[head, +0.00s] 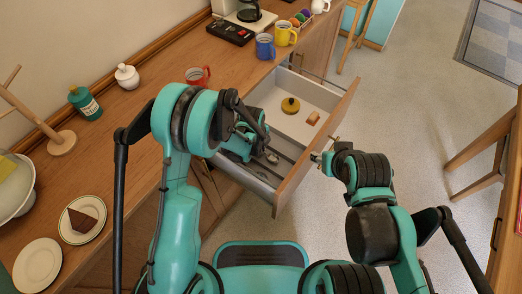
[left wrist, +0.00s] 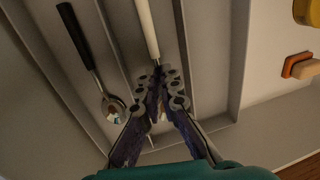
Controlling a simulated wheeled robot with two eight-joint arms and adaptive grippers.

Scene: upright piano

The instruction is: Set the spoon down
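My left gripper (left wrist: 160,82) is low over the drawer's grey cutlery tray (left wrist: 215,55). Its fingers are drawn together around a cream-handled utensil (left wrist: 145,25) in the middle slot; they hide its far end, so I cannot tell its kind. A black-handled spoon (left wrist: 113,108) lies in the slot to the left, apart from the fingers. In the head view my left gripper (head: 250,148) is mostly hidden by its own arm, and a spoon bowl (head: 272,158) shows beside it. My right gripper (head: 319,158) is just outside the drawer front; its fingers are too small to read.
The open drawer (head: 262,110) also holds a yellow round object (head: 290,105) and a small orange-brown block (head: 313,118). A wooden table stands at the right; the floor between is clear.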

